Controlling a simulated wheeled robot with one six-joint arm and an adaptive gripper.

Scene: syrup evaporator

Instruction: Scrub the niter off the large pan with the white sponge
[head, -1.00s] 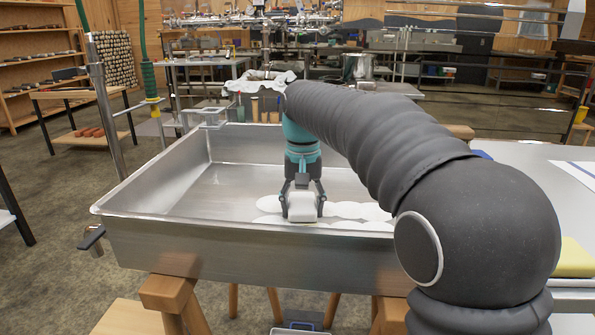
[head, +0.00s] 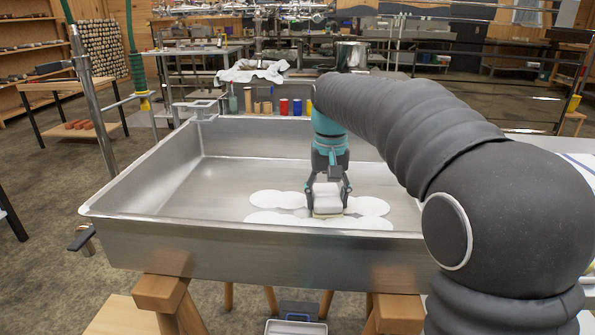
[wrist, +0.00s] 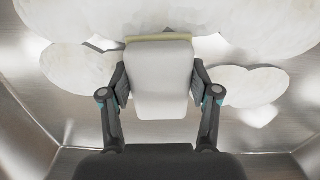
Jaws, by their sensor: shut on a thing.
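The large pan (head: 160,232) is a deep, square-cornered metal pan resting on wooden supports. Several white, rounded niter patches (head: 275,199) lie on its floor, around and to both sides of my gripper; they also show in the wrist view (wrist: 258,86). My gripper (head: 327,200) is inside the pan, pointing down and shut on the white sponge (wrist: 160,82). The sponge has a thin yellowish layer along one edge. It is low over the patches near the front wall; whether it touches the floor I cannot tell. My arm hides the pan's right part.
A drain valve (head: 82,240) sticks out at the pan's left front. A metal post with a green hose (head: 134,75) stands at the left. Small coloured containers (head: 283,106) and a white cloth (head: 252,72) are behind the pan. The pan's left floor is clear.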

